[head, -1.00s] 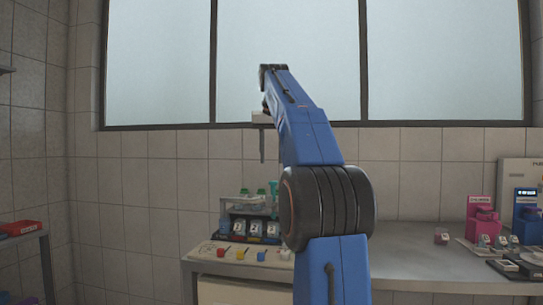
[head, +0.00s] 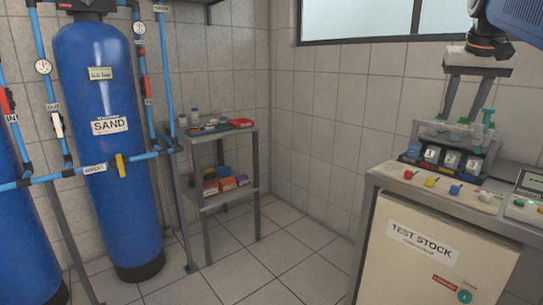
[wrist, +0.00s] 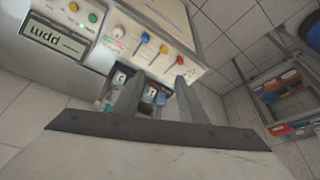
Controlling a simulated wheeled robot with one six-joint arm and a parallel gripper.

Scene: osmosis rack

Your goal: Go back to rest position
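My gripper (head: 460,112) hangs at the upper right of the head view, under my blue arm, with its two grey fingers pointing down. The fingers are apart and nothing shows between them. In the head view it is in front of or above the rack (head: 450,140) of numbered holders on the bench; the exact gap cannot be told. In the wrist view the open gripper (wrist: 156,75) shows two spread fingers, with numbered holders (wrist: 152,91) seen beyond and between them.
A bench with a "TEST STOCK" cabinet (head: 417,245) stands at right, carrying coloured knobs (head: 431,182). A blue SAND tank (head: 108,150) with pipes stands at left. A grey shelf (head: 222,195) holds small boxes in the corner. The tiled floor (head: 285,255) between is clear.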

